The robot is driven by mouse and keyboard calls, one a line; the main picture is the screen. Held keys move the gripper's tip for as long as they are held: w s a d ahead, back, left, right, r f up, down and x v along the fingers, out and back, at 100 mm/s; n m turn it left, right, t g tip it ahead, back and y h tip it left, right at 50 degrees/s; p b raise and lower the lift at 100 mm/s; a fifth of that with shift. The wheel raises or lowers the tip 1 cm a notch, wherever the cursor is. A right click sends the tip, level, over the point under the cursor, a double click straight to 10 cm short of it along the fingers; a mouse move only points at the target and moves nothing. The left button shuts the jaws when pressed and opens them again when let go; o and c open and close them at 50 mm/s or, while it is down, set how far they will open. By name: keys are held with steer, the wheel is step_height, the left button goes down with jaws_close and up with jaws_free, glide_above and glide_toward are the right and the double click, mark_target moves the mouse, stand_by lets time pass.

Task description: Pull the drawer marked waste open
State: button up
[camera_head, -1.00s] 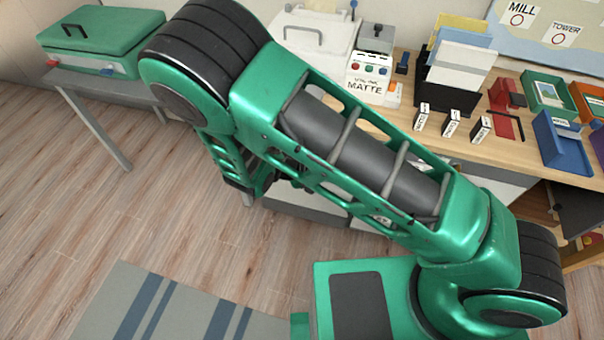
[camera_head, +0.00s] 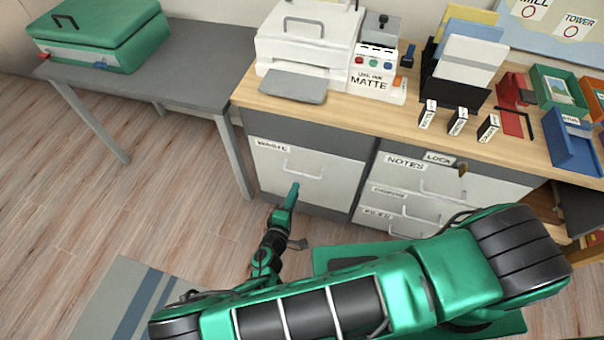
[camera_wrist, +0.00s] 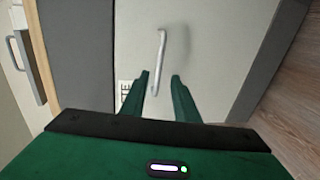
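The drawer marked WASTE (camera_head: 277,171) is a light grey front at the left of the desk unit, and it is shut. Its handle (camera_head: 302,171) is a pale bar across the middle of the front. In the wrist view the drawer front (camera_wrist: 218,45) fills the middle, and the handle (camera_wrist: 160,60) runs nearly upright, just beyond the fingertips. The label is partly hidden by a finger. My gripper (camera_wrist: 160,75) is open and empty, with its two green fingers apart and pointing at the handle. In the head view my gripper (camera_head: 293,187) appears in front of the drawer, just below the handle.
To the right are drawers marked NOTES (camera_head: 421,176) and others below, with a lock (camera_head: 462,169). The desk top (camera_head: 420,101) carries a printer (camera_head: 308,38) and several trays and boxes. A grey side table (camera_head: 190,64) holds a green case (camera_head: 97,35). Open wooden floor lies left.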

mark_target(302, 174)
steer(key=x, duration=0.9)
steer(key=shift+w+d, duration=0.2)
steer(key=shift+w, duration=0.15)
steer(key=shift+c, duration=0.3)
steer(key=shift+s, duration=0.1)
jaws_close()
